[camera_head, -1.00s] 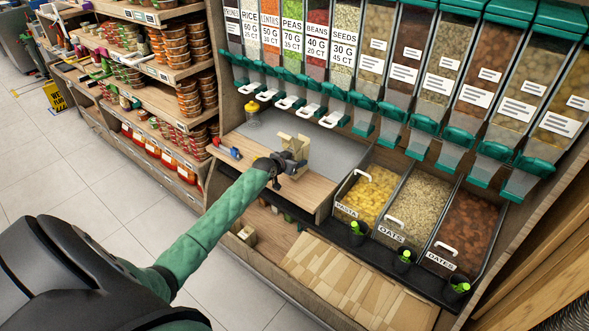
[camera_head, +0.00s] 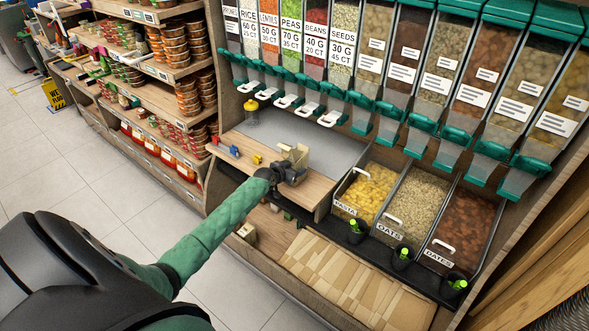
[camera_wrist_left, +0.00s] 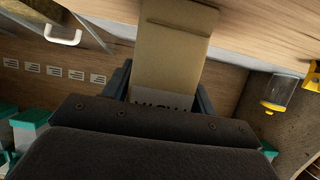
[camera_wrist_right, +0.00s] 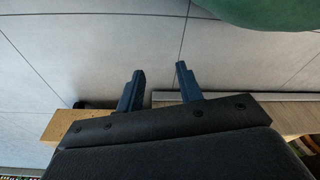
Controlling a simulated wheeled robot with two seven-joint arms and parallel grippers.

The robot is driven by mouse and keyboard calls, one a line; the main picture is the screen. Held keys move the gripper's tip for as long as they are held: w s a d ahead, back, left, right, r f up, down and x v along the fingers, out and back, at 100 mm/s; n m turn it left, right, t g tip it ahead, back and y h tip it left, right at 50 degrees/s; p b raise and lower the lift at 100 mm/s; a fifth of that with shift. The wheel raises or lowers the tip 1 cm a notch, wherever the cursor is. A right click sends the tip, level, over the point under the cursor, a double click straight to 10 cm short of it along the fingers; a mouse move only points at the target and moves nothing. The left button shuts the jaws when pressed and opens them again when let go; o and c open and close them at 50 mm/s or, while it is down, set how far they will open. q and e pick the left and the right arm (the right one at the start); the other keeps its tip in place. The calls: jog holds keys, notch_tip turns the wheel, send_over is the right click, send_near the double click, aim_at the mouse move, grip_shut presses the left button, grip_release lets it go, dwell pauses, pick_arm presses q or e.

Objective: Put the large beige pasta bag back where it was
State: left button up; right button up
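The beige pasta bag (camera_head: 300,155) is upright at the wooden counter (camera_head: 308,190), left of the pasta bin. My left gripper (camera_head: 285,170) is around its near side. In the left wrist view the bag (camera_wrist_left: 175,55) fills the space between the dark fingers of my left gripper (camera_wrist_left: 168,90), with dark printing low on it. I cannot tell whether its bottom touches the counter. My right gripper (camera_wrist_right: 158,82) shows only in the right wrist view, its fingers apart and empty above the pale floor.
Bins of pasta (camera_head: 368,192), oats (camera_head: 418,205) and dates (camera_head: 468,228) stand to the right. Small blue (camera_head: 234,151) and yellow (camera_head: 257,159) things lie on the counter's left. A yellow-topped jar (camera_head: 251,112) is behind. Dispensers with green spouts (camera_head: 360,105) hang above.

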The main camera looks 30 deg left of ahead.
pick_arm(q)
jog(key=o, duration=0.3)
pick_arm(e)
jog(key=shift+d, duration=0.1)
pick_arm(q)
jog(key=shift+r, duration=0.2)
pick_arm(e)
jog(key=shift+s+r, duration=0.1)
